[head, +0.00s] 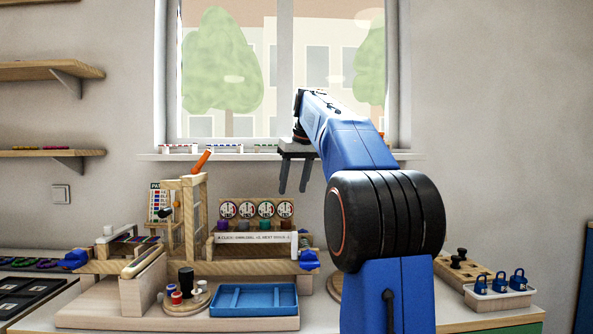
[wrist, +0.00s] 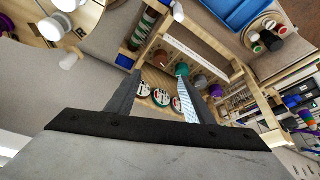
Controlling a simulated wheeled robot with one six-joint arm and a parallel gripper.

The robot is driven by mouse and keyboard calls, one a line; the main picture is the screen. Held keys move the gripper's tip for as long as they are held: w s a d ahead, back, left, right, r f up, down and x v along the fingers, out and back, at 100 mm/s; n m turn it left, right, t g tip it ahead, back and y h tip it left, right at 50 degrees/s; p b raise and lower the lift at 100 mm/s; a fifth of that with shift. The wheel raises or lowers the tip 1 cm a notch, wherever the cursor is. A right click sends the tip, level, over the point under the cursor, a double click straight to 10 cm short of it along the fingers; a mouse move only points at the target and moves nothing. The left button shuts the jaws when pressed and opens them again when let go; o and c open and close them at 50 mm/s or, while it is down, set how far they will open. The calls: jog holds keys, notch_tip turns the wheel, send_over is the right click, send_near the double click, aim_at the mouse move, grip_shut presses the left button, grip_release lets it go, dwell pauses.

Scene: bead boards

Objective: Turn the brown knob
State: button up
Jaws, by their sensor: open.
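The brown knob (head: 286,225) is the rightmost in a row of coloured knobs on the wooden board, each below a round dial. In the wrist view a brownish knob (wrist: 160,58) shows beside the teal one, small and partly in shadow. My gripper (head: 293,189) points down, open and empty, above the right end of the dial row, apart from the knob. In the wrist view its two fingers (wrist: 158,80) stand apart, with dials visible between them.
A wooden frame with an orange handle (head: 201,161) rises at left. A blue tray (head: 254,310) sits in front.

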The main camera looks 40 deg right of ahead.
jog(key=shift+v, duration=2.65)
jog(key=s+a+f, duration=0.6)
jog(key=a+f, duration=0.1)
jog(key=a, duration=0.2)
jog(key=s+a+f, duration=0.6)
jog(key=a+f, duration=0.2)
jog(key=s+a+f, duration=0.3)
jog(key=s+f, duration=0.3)
jog(key=f, duration=0.3)
jog(key=s+a+f+n, duration=0.1)
jog(key=s+a+f, duration=0.2)
jog(key=s+f, duration=0.4)
jog(key=s+a+f, duration=0.4)
jog(key=s+f, duration=0.3)
jog(key=f, duration=0.5)
jog(key=shift+f+n+y, duration=0.3)
jog(key=shift+f+n, duration=0.05)
jog(key=shift+n, duration=0.05)
